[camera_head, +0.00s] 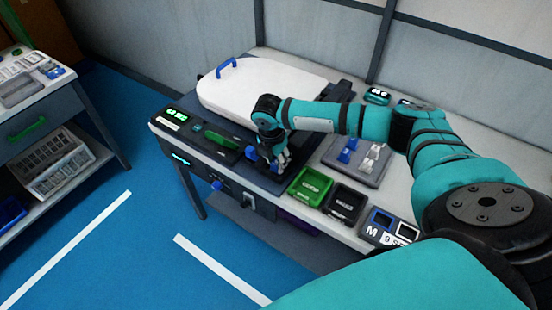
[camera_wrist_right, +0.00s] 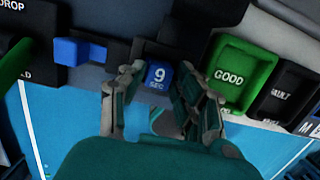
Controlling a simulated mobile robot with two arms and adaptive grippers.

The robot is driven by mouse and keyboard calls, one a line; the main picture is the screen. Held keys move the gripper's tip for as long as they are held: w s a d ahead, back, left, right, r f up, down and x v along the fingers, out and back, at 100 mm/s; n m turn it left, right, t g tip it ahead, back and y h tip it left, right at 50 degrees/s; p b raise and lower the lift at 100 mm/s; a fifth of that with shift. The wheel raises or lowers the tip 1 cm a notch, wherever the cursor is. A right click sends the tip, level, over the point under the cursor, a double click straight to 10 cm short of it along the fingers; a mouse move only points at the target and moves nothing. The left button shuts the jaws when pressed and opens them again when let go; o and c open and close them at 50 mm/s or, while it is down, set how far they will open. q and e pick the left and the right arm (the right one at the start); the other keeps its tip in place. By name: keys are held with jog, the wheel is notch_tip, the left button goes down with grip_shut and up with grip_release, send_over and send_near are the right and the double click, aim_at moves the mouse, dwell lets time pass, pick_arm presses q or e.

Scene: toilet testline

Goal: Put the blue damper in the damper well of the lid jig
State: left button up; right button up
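My right gripper (camera_head: 275,162) points down over the dark front right part of the lid jig (camera_head: 228,160), left of the green tray. The white lid (camera_head: 265,88) with a blue handle (camera_head: 226,67) lies on the jig. My left gripper is not in view.
A green tray (camera_head: 310,185) marked "GOOD" and a black tray (camera_head: 344,204) stand right of the gripper. Behind them, a grey holder (camera_head: 372,172) carries blue and white pieces. A blue slider (camera_wrist_right: 78,51) sits left of the damper. Blue floor lies in front.

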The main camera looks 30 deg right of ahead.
jog(key=shift+o, duration=1.4)
jog(key=shift+r, duration=0.15)
notch_tip(320, 180, up, 13)
jog(key=a+b, duration=0.1)
jog(key=shift+s+a, duration=0.3)
jog(key=shift+a, duration=0.05)
